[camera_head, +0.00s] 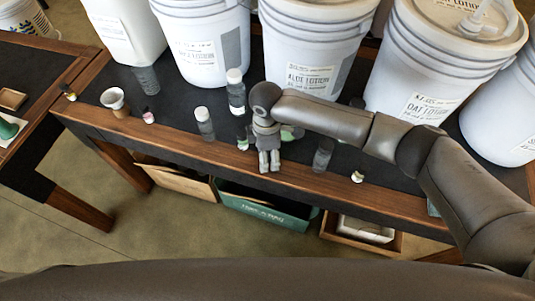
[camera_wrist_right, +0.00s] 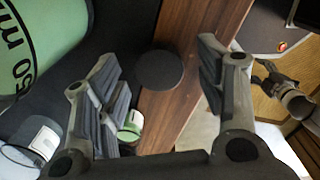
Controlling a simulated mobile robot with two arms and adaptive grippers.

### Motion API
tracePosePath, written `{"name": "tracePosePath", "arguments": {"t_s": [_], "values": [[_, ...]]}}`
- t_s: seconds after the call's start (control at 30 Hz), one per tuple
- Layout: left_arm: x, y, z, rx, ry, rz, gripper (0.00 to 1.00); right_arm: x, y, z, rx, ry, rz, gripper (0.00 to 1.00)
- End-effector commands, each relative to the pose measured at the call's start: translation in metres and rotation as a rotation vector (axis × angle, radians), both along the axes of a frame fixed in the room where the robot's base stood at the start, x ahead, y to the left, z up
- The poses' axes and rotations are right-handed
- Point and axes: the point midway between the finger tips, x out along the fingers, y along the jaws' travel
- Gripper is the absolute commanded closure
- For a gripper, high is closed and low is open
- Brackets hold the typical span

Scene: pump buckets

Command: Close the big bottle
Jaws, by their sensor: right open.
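My right gripper (camera_head: 269,164) hangs over the front wooden edge of the table, fingers pointing down. In the wrist view it (camera_wrist_right: 157,60) is open, with nothing held. A round black disc, perhaps a cap (camera_wrist_right: 160,72), shows between the fingers, over the wooden edge; I cannot tell its height. A large green-labelled bottle marked "50 ml" (camera_wrist_right: 45,45) is at the upper left of the wrist view, beside the left finger. I cannot tell which is the big bottle. A clear bottle with a white cap (camera_head: 236,92) stands behind the gripper, left of it.
Large white buckets (camera_head: 308,45) line the back of the table. A clear bottle (camera_head: 205,123) stands left of the gripper, another (camera_head: 322,155) right. A small green container (camera_wrist_right: 130,125) is close to the left finger. A green box (camera_head: 262,208) is below the table.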

Motion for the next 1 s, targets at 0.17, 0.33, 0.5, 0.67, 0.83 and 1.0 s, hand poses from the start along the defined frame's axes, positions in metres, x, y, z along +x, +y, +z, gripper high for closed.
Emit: {"name": "tracePosePath", "arguments": {"t_s": [0.17,0.33,0.5,0.67,0.83,1.0], "values": [[0.0,0.0,0.0,0.0,0.0,0.0,0.42,0.0,0.0,0.0,0.0,0.0,0.0,0.44],[0.0,0.0,0.0,0.0,-0.001,0.0,0.42,0.0,0.0,0.0,0.0,0.0,0.0,0.66],[0.0,0.0,0.0,0.0,-0.001,0.0,0.42,0.0,0.0,0.0,0.0,0.0,-0.001,0.7],[0.0,0.0,0.0,0.0,-0.001,0.0,0.42,0.0,0.0,0.0,0.0,0.0,-0.001,0.7],[0.0,0.0,-0.001,0.0,-0.001,0.0,0.42,0.0,0.0,0.004,0.001,-0.001,-0.001,0.7],[0.0,0.0,-0.005,0.0,-0.001,0.0,0.42,0.001,0.0,0.018,0.002,-0.003,0.0,0.7]]}}
